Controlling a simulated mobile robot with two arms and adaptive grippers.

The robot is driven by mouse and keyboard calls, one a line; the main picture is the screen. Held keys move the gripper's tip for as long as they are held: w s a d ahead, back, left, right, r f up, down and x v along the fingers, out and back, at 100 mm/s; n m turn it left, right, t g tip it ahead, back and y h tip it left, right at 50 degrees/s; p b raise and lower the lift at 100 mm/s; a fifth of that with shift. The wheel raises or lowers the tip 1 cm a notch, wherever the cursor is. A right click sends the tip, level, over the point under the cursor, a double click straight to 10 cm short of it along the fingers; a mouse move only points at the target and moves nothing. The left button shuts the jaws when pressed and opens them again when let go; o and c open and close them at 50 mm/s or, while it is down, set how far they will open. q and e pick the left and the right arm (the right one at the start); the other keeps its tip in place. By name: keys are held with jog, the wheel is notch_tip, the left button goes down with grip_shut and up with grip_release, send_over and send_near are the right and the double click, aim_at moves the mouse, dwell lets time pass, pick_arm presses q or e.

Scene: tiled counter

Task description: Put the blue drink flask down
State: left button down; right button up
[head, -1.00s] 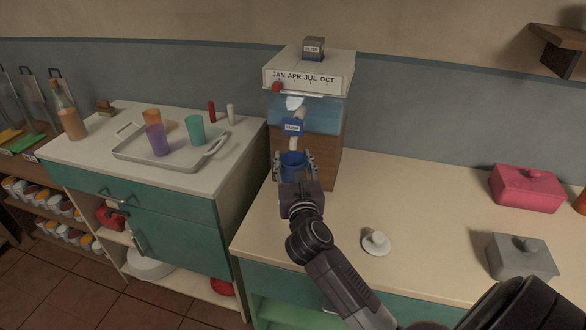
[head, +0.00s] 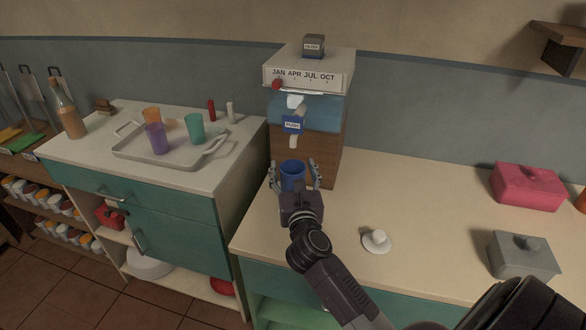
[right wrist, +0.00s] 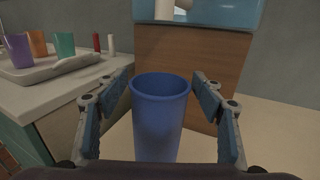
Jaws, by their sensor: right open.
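The blue drink flask (head: 292,175) is an open-topped blue cup standing upright on the counter in front of the water dispenser (head: 308,150). It also shows in the right wrist view (right wrist: 160,112), in the middle between the fingers. My right gripper (head: 294,178) is open around the flask, with a visible gap on each side of it in the right wrist view (right wrist: 161,105). The flask's lower part is hidden by the gripper body in both views. My left gripper is not in view.
A grey tray (head: 190,162) with orange, purple and teal cups stands on the left cabinet. A white lid-like piece (head: 376,242) lies on the counter to the right. A pink box (head: 528,188) and a grey box (head: 522,256) stand farther right.

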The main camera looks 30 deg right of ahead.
jog(key=shift+r, duration=0.2)
jog(key=shift+s+a+f, duration=0.15)
jog(key=shift+s, duration=0.1)
jog(key=b+v, duration=0.1)
jog(key=v, duration=1)
jog(key=shift+s+b, duration=0.25)
jog(key=shift+b, duration=0.1)
